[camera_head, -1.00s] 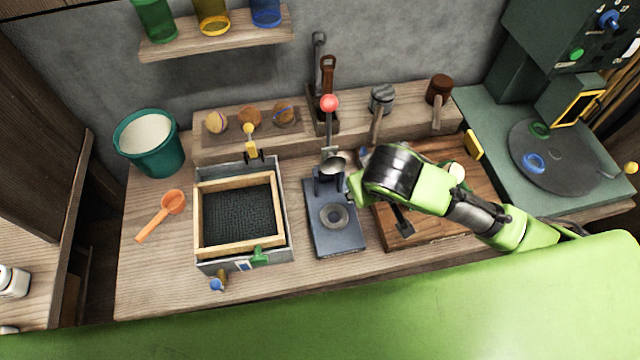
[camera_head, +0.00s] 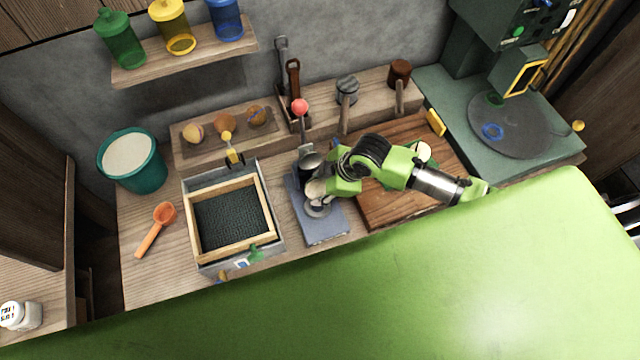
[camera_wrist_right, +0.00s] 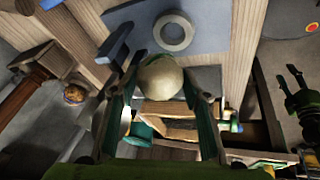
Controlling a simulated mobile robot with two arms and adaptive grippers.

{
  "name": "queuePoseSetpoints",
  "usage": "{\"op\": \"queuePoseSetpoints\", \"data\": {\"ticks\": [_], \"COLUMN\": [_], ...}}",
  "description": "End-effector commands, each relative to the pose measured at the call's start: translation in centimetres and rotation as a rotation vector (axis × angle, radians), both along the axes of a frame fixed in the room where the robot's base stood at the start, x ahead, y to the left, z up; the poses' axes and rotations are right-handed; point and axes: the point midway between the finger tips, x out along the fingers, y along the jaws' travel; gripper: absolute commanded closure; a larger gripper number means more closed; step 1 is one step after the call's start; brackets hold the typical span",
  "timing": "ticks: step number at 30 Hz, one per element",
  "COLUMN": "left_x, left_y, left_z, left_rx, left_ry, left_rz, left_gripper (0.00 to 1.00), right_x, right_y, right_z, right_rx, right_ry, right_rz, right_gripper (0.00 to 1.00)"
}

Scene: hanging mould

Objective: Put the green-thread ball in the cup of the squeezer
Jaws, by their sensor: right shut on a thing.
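A pale beige ball (camera_wrist_right: 161,78) is between the fingers of my right gripper (camera_wrist_right: 160,95) in the wrist view. In the head view the ball (camera_head: 316,190) is partly covered by my right gripper (camera_head: 328,188). The ball is over the base, close to the cup in the head view. A dark claw, apparently my left gripper (camera_wrist_right: 298,90), shows at the wrist view's right; its opening is unclear.
A wood-framed tray (camera_head: 264,206) stands left of the squeezer. A wooden board (camera_head: 390,208) lies right of it. A rack (camera_head: 180,145) with several thread balls is behind. An orange scoop (camera_head: 156,228) and teal bucket (camera_head: 148,178) are at the left.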

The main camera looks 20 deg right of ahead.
Motion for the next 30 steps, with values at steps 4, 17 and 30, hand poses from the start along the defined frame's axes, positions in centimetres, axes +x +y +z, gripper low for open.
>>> {"op": "queuePoseSetpoints", "data": {"ticks": [4, 17, 30], "left_x": [0.0, -0.1, -0.1], "left_y": [0.0, -0.1, -0.5], "left_z": [-1.8, -5.7, -6.2], "left_rx": [0.001, -0.001, -0.006], "left_ry": [0.0, 0.001, 0.001], "left_rz": [0.001, 0.001, -0.001], "left_gripper": [0.6, 0.6, 0.6], "right_x": [0.0, -0.1, 0.0], "right_y": [0.0, 0.0, 0.0], "right_z": [-1.7, -6.2, -7.7], "right_rx": [0.001, -0.001, 0.0], "right_ry": [-0.001, 0.002, 0.0], "right_rz": [-0.001, -0.002, -0.002], "right_gripper": [0.81, 0.81, 0.81]}}
